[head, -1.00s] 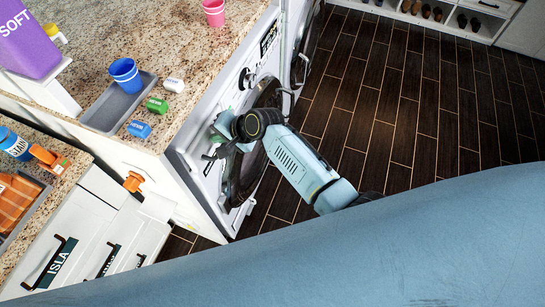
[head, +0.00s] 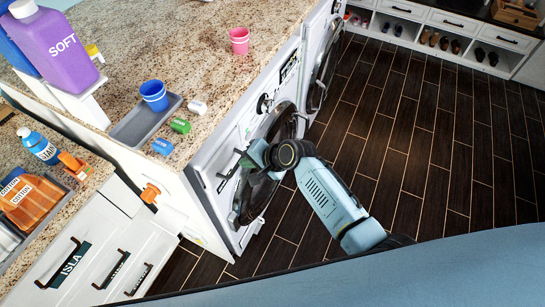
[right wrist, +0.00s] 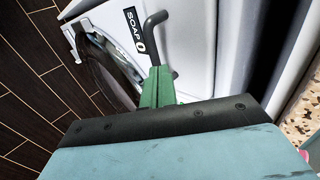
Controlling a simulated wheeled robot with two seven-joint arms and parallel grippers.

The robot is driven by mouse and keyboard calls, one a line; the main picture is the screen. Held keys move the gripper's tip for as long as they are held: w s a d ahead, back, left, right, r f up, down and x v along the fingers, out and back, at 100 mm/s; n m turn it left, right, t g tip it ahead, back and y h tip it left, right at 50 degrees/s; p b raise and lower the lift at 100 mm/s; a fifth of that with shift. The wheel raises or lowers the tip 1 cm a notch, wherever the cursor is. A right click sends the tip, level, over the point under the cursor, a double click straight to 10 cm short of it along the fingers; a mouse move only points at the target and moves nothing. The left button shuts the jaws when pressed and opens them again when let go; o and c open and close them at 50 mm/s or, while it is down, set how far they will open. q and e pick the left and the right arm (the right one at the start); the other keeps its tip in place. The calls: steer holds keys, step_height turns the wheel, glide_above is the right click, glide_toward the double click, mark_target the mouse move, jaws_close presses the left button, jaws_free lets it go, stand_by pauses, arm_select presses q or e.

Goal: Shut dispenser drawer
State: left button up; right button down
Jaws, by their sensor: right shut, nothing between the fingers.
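The dispenser drawer (right wrist: 120,25) shows in the right wrist view as a white front with a dark "SOAP" label and a dark bar handle (right wrist: 151,24). In the head view the drawer (head: 228,173) is on the near upper part of the washer front. I cannot tell whether it is fully flush. My right gripper (right wrist: 158,72) is shut and empty, its green fingers close to the handle; contact is unclear. In the head view the right gripper (head: 251,161) is in front of the washer face. My left gripper is not in view.
The round washer door (head: 268,180) lies just beyond and below the gripper. Dark floor (head: 400,150) is clear at right.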

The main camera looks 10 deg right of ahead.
steer(key=v, duration=0.8)
steer(key=shift+d+r+p, duration=0.2)
steer(key=shift+r+p, duration=0.05)
steer(key=shift+p, duration=0.15)
steer(key=shift+s, duration=0.15)
steer(key=s+d+f+n+g+h+b, duration=0.1)
steer(key=s+d+f+b, duration=0.25)
steer(key=f, duration=0.65)
steer(key=s+d+f+n+h+b, duration=0.15)
steer(key=s+f, duration=0.35)
steer(key=f, duration=0.6)
steer(key=s+d+f+g+h+b, duration=0.1)
steer(key=s+d+f+h+b, duration=0.2)
steer(key=f, duration=0.7)
steer(key=s+d+f+n+g+b, duration=0.1)
steer(key=s+d+f+n+b, duration=0.1)
steer(key=s+f, duration=0.5)
steer(key=s+d+f+n+g+h+b, duration=0.1)
steer(key=s+d+f+n+b, duration=0.2)
steer(key=s, duration=1)
steer(key=s+d+f+n+h+b, duration=0.1)
steer(key=s+d+f, duration=0.3)
steer(key=s+f, duration=0.5)
steer(key=shift+s+f+n+g+b, duration=0.4)
steer(key=shift+f+n+b, duration=0.4)
steer(key=shift+n+b, duration=0.05)
steer(key=shift+s+d, duration=0.1)
